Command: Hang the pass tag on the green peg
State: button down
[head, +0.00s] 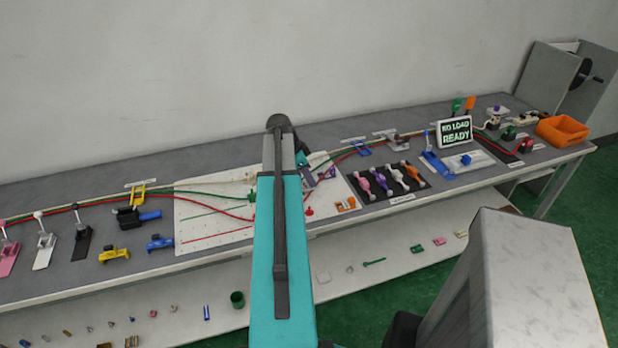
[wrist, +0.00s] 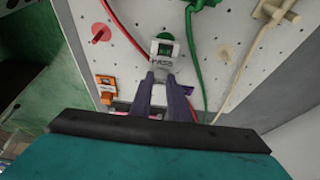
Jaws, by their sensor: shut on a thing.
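My gripper (wrist: 160,80) is shut on the white pass tag (wrist: 163,61), holding it by its lower end, over the white pegboard in the wrist view. The tag's printed word reads PASS. The green peg (wrist: 166,37) shows as a round green end at the opening in the tag's upper part. I cannot tell whether the peg passes through the opening or only lies behind it. In the head view my gripper (head: 306,172) is at the board, partly behind my arm; the tag and green peg cannot be made out there.
The white pegboard (head: 205,225) lies on the grey bench. Green and red cables run nearby. An orange piece (wrist: 105,86) sits at the board's edge. Levers on a black mat (head: 408,190) stand to the right.

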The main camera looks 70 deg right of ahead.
jog(key=shift+f+b, duration=0.55)
jog(key=shift+f, duration=0.35)
dwell(0.6)
jog(key=c, duration=1.1)
grip_release()
jog(key=shift+r, duration=0.15)
jog(key=shift+r+p, duration=1.65)
jog(key=shift+r, duration=1.7)
